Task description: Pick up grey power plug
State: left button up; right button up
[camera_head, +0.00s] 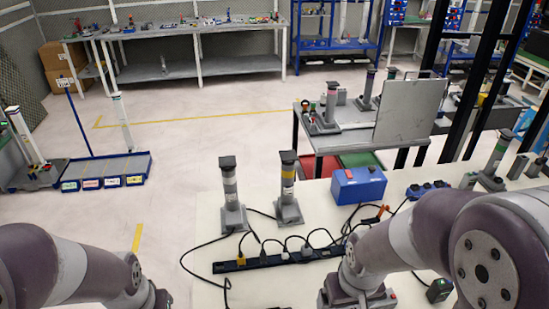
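A black power strip (275,261) lies on the white table with several plugs standing in it in a row. A grey plug (284,255) sits near the middle of the row, and another light grey plug (306,250) is to its right. A yellow plug (241,259) is at the left end, with a black plug (263,257) beside it. Black cables loop up from the plugs. My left arm comes in at the lower left and my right arm from the right, its end near the strip's right end. Neither gripper's fingers show.
Two grey stands (230,200) (288,190) rise behind the strip. A blue box (358,185) stands behind its right end. Loose cables lie around the strip. The white table (200,285) is mostly bare left of the strip.

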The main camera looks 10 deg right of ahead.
aim_at(307, 250)
jog(key=l+z, duration=0.2)
jog(key=l, duration=0.2)
jog(key=i+l+z, duration=0.25)
jog(key=l, duration=0.15)
jog(key=l+z, duration=0.2)
jog(key=l, duration=0.2)
jog(key=i+l+z, duration=0.25)
jog(key=k+l, duration=0.1)
jog(key=l, duration=0.05)
